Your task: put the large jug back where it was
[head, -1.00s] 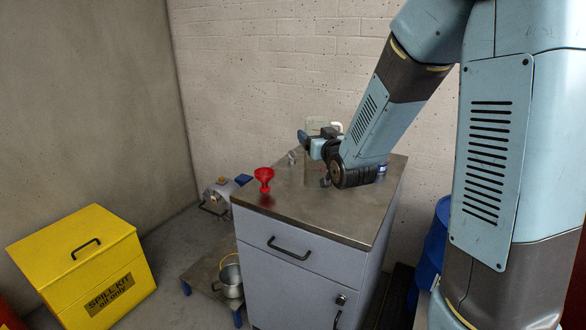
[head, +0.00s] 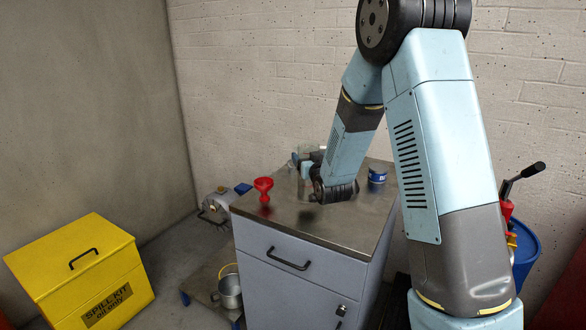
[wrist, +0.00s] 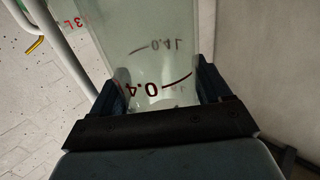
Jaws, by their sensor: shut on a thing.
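The large jug is clear, with dark red scale marks. It fills the middle of the wrist view (wrist: 150,50), between the two fingers of my gripper (wrist: 160,88), which is shut on it. In the head view my gripper (head: 302,166) is over the back left part of the metal cabinet top (head: 290,222). There the jug (head: 306,151) shows only as a pale, see-through shape, mostly hidden by my wrist. I cannot tell whether its base touches the top.
A red funnel (head: 263,187) stands left of my gripper on the cabinet top. A blue can (head: 377,175) stands at the right, behind my wrist. The front of the top is clear. A yellow spill kit box (head: 75,262) and a metal bucket (head: 230,287) are lower left.

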